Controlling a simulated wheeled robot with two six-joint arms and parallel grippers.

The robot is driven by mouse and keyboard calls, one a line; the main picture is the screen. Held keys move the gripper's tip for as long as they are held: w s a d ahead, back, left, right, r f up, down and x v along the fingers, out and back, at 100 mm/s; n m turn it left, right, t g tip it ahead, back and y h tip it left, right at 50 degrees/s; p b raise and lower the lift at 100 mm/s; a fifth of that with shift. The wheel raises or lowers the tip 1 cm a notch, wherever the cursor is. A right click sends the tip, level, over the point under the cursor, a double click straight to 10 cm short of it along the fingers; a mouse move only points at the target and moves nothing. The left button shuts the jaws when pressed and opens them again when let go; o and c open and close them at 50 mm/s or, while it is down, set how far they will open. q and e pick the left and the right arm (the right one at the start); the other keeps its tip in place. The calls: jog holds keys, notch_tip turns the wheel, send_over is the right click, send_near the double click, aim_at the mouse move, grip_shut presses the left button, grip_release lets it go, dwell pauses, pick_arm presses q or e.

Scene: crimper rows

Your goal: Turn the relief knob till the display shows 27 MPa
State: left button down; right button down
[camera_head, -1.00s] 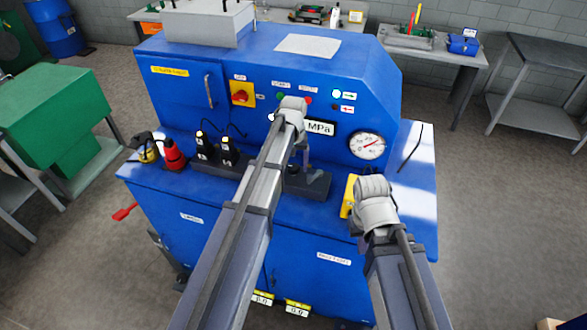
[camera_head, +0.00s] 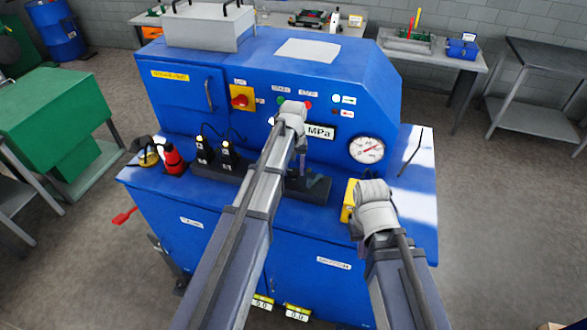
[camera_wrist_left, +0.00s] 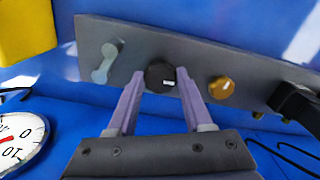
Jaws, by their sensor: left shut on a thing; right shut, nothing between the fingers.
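My left gripper (camera_wrist_left: 158,82) is shut on a black knob (camera_wrist_left: 160,77) with a white mark, on a grey manifold plate (camera_wrist_left: 190,60). In the head view my left wrist (camera_head: 293,112) reaches over the blue bench and hides the knob. The display (camera_head: 320,132) shows "MPa"; its number is hidden behind my left arm. A round gauge (camera_head: 366,149) with a red needle is right of the display, and part of it shows in the left wrist view (camera_wrist_left: 18,140). My right gripper (camera_head: 360,205) is by a yellow block (camera_head: 347,200), its fingers mostly hidden behind the wrist.
On the plate, a brass knob (camera_wrist_left: 221,87) and a grey lever (camera_wrist_left: 106,60) flank the black knob closely. Black solenoid valves (camera_head: 215,152) and a red bottle-like item (camera_head: 173,158) stand left on the bench. The bench's right end is mostly clear.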

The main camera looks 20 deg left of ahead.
aim_at(293, 172)
pick_arm(q)
jog(key=shift+m, duration=0.9)
jog(key=shift+c, duration=1.5)
grip_release()
notch_tip(293, 172, up, 8)
jog(key=p, duration=0.8)
jog(key=shift+f, duration=0.1)
